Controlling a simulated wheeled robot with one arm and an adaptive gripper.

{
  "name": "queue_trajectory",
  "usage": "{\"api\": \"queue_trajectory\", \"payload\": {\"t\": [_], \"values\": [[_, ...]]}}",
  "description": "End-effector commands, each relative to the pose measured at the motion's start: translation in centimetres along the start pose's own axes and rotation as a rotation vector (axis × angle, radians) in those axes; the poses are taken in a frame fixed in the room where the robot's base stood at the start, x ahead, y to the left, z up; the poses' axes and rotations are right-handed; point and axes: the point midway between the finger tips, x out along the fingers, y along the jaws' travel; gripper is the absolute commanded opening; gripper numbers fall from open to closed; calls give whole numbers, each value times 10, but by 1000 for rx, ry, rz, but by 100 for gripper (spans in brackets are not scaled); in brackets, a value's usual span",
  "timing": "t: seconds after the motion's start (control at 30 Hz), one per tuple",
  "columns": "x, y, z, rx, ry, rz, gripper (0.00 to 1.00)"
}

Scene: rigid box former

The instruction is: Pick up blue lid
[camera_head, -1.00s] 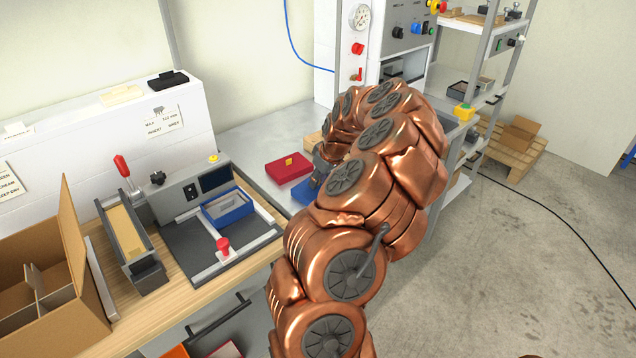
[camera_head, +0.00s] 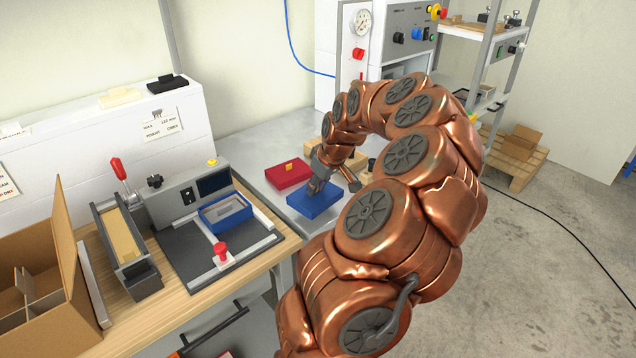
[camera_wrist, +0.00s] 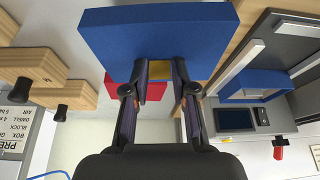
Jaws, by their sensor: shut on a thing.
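The blue lid (camera_head: 314,198) is a flat blue box shape at the end of my arm in the head view, above the grey table and in front of the red lid. My gripper (camera_head: 318,181) is shut on it from above. In the wrist view the blue lid (camera_wrist: 158,40) fills the upper middle, and the fingers of my gripper (camera_wrist: 158,72) close on a part at its middle. A yellow patch shows beside the fingers there. I cannot tell whether the lid's underside touches the table.
A red lid (camera_head: 289,173) with a yellow tab lies just behind. A blue open box (camera_head: 226,214) sits in the dark fixture on the wooden bench (camera_head: 262,262). A cardboard box (camera_head: 50,275) stands at left. A white press with a gauge (camera_head: 358,25) rises behind.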

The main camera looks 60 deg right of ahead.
Motion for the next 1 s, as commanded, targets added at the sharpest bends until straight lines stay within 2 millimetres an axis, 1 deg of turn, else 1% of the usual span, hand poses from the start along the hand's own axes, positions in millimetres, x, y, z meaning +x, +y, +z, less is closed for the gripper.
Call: {"api": "queue_trajectory", "payload": {"t": [0.1,0.3,0.5,0.73,1.0], "values": [[-6,-18,13,-3,2,2,0],[-17,-47,32,-3,1,1,0],[-27,-68,45,-3,1,3,0],[-32,-81,54,-1,0,2,0],[-34,-85,55,0,0,2,0]]}}
